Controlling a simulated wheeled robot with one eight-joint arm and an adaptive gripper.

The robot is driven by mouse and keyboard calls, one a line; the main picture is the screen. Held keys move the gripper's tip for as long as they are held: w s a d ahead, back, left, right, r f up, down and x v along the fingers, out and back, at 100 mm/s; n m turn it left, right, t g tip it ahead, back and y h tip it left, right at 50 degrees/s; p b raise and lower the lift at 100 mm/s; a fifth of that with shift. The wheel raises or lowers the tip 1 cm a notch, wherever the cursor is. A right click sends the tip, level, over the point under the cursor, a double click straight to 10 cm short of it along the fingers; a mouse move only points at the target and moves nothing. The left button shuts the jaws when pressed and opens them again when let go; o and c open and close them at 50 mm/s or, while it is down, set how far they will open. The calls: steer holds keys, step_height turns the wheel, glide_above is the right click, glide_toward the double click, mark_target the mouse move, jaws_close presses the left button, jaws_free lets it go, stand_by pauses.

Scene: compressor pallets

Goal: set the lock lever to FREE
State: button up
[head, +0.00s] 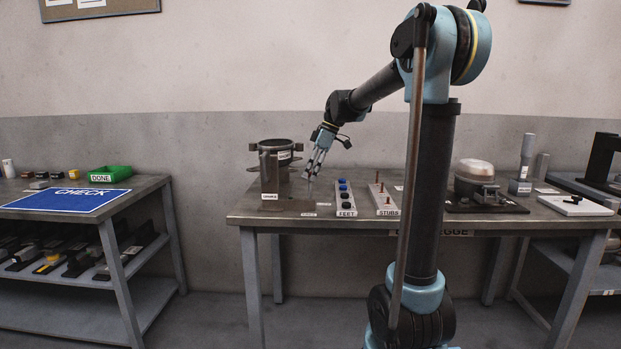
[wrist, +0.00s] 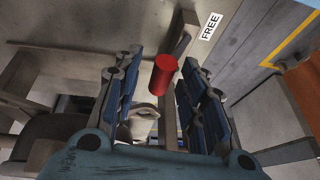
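My gripper (head: 313,168) is above the left end of the middle table in the head view, pointing down. In the wrist view my gripper (wrist: 160,66) is open, with blue-padded fingers on both sides of a red cylindrical knob (wrist: 163,76). The knob shows between the fingers, closer to the right one, and no clear contact is visible. A grey bar (wrist: 184,40) runs behind the knob; it looks like part of the lock lever. A white FREE label (wrist: 210,26) lies up and right of the knob. In the head view the lever is too small to make out.
A dark round fixture (head: 278,150) stands just left of my gripper. A tray of blue feet (head: 346,211) and a stubs tray (head: 386,212) lie to the right. A compressor (head: 474,176) stands further right. A table with a blue CHECK mat (head: 68,200) is at left.

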steer(key=shift+x, duration=0.75)
steer(key=shift+c, duration=0.3)
